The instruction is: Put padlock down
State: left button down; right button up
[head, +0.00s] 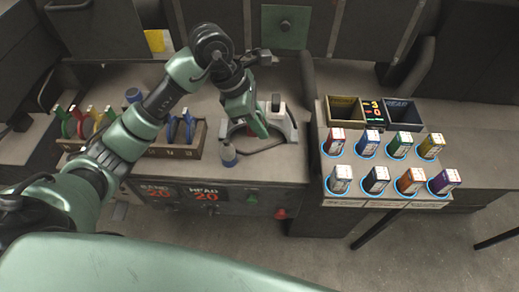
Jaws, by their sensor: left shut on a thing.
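My left arm reaches in from the left and bends down over the workbench. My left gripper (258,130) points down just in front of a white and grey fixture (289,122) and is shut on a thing. The held thing is mostly hidden by the green gripper body, so I cannot make out the padlock's shape or whether it touches the bench (280,168). My right gripper is not in view.
A wooden rack (172,152) holding blue pieces is left of the gripper, with red, green and yellow pieces (88,124) further left. On the right table, several coloured boxes (376,180) stand on blue-ringed spots before two bins (404,114). Bare bench lies right of the blue-grey piece.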

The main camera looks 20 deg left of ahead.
pick_arm(q)
jog(key=p, duration=0.1)
send_over(266, 163)
jog(key=a, duration=0.2)
jog(key=f, duration=0.8)
jog(key=shift+s+d, duration=0.25)
jog(key=shift+f, duration=0.6)
notch_tip(266, 163, down, 4)
jog(key=shift+r+p, duration=0.25)
jog(key=shift+p, duration=0.3)
jog(key=shift+f, duration=0.25)
jog(key=shift+f, duration=0.2)
jog(key=c, duration=1.3)
grip_release()
jog(key=shift+r, duration=0.1)
